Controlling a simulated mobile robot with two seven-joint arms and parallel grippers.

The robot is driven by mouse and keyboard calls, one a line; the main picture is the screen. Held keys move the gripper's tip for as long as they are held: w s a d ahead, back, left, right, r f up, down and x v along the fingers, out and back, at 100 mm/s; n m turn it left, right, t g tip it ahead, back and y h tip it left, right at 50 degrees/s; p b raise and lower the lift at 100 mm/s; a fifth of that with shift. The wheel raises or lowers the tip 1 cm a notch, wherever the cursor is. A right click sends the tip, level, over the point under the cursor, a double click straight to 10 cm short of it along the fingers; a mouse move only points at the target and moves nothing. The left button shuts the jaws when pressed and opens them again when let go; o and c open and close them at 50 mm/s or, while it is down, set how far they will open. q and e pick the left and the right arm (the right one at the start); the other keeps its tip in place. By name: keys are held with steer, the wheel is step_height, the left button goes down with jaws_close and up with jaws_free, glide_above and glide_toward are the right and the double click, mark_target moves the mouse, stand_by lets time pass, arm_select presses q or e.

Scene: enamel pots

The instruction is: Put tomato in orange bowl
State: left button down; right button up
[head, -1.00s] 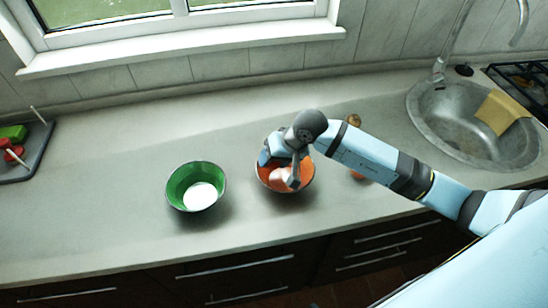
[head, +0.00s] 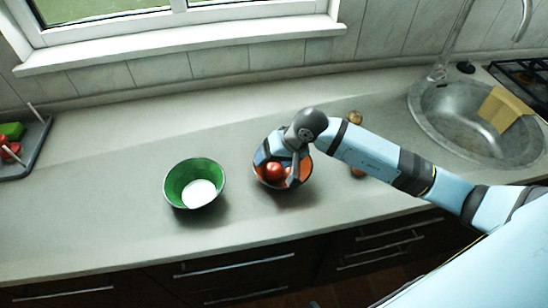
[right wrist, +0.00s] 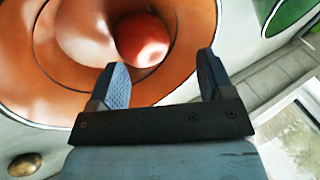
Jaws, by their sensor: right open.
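The red tomato (head: 274,171) lies inside the orange bowl (head: 306,167), toward its left side in the head view. In the right wrist view the tomato (right wrist: 142,40) rests on the inner surface of the orange bowl (right wrist: 192,45). My right gripper (head: 288,174) is at the bowl, beside the tomato. In the right wrist view the gripper (right wrist: 165,78) has its fingers spread, with nothing between the tips, and the tomato lies just beyond them. My left gripper is not in view.
A green bowl (head: 177,187) with a white bottom stands left of the orange bowl. A dark tray (head: 37,145) with red and green items is at far left. A small brown object (head: 355,117) lies behind my right arm. The sink (head: 440,105) is at right.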

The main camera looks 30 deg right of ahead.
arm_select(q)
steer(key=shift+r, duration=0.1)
arm_select(e)
steer(key=shift+r, duration=0.1)
steer(key=shift+r+p, duration=0.25)
steer(key=shift+p, duration=0.15)
steer(key=shift+r+p, duration=0.45)
steer(key=shift+p, duration=0.15)
arm_select(q)
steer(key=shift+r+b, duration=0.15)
steer(key=shift+b, duration=0.6)
arm_select(e)
steer(key=v, duration=1.1)
steer(key=shift+d+r, duration=0.2)
steer(key=shift+r, duration=0.1)
steer(key=shift+s, duration=0.15)
